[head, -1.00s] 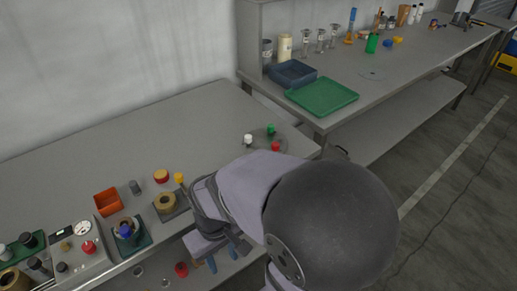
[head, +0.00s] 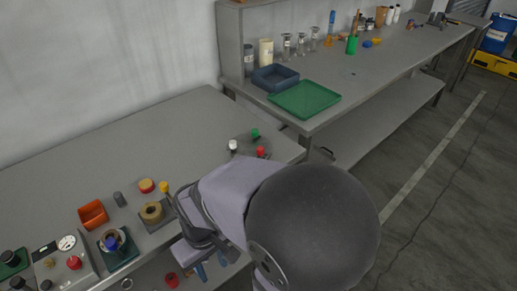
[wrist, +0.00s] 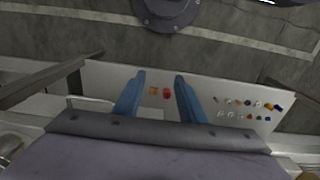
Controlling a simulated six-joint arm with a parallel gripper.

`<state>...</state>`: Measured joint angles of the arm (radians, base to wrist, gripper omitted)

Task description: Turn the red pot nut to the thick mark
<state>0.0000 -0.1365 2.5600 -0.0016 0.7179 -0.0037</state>
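Several red parts show, and I cannot tell for sure which is the pot nut. One red knob (head: 261,152) stands with a green knob (head: 255,134) and a white knob (head: 233,146) around a round grey plate (head: 244,144) at the near bench's right end. Another red knob (head: 74,262) sits on a grey instrument box at the left. No thick mark can be made out. My gripper (head: 211,265) is at the bench's front edge, left of the plate and apart from it.
An orange bin (head: 93,214), a brown ring on a square base (head: 152,212) and a red-topped jar (head: 147,186) stand on the near bench. A green tray (head: 305,98) lies on the far bench. The bench's middle is clear. A red part (head: 171,280) is on the lower shelf.

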